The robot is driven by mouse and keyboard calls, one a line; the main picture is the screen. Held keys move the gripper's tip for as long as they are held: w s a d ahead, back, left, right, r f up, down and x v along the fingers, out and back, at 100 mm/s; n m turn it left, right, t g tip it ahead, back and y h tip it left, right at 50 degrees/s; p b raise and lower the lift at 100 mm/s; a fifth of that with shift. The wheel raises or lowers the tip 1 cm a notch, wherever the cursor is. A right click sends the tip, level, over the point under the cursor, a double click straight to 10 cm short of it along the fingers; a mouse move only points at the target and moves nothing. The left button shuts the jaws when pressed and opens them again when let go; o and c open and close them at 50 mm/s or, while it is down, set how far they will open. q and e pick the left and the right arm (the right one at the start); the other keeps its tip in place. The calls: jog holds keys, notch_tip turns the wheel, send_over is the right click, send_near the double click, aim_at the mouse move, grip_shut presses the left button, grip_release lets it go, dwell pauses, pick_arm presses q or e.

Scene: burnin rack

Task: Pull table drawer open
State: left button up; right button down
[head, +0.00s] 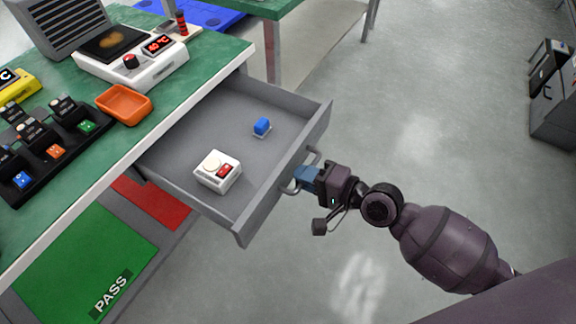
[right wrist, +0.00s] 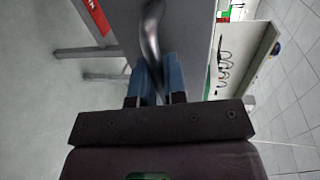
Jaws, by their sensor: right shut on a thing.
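The grey table drawer (head: 190,180) is pulled well out from under the green-topped table (head: 210,68) in the head view. Its curved metal handle (head: 312,157) is on the front panel. My right gripper (head: 299,178) is shut on the handle, with its blue fingers on either side of the bar. In the right wrist view the handle (right wrist: 151,38) runs down between the fingers of the right gripper (right wrist: 155,75). Inside the drawer are a white device with a round knob and a red switch (head: 219,172) and a small blue block (head: 262,127). My left gripper is not in view.
On the table are a white hotplate with a red display (head: 135,70), an orange tray (head: 124,103) and a black rack with several modules (head: 45,145). A green PASS area (head: 85,260) and a red area (head: 150,203) lie below.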

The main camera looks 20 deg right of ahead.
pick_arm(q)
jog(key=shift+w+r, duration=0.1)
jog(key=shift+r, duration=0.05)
pick_arm(e)
jog(key=shift+s+d, duration=0.35)
jog(key=shift+s, duration=0.05)
jog(key=c, duration=1.2)
grip_release()
pick_arm(q)
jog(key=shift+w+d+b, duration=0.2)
jog(key=shift+b, duration=0.3)
pick_arm(e)
jog(key=v, duration=1)
jog(key=shift+s+d, duration=0.25)
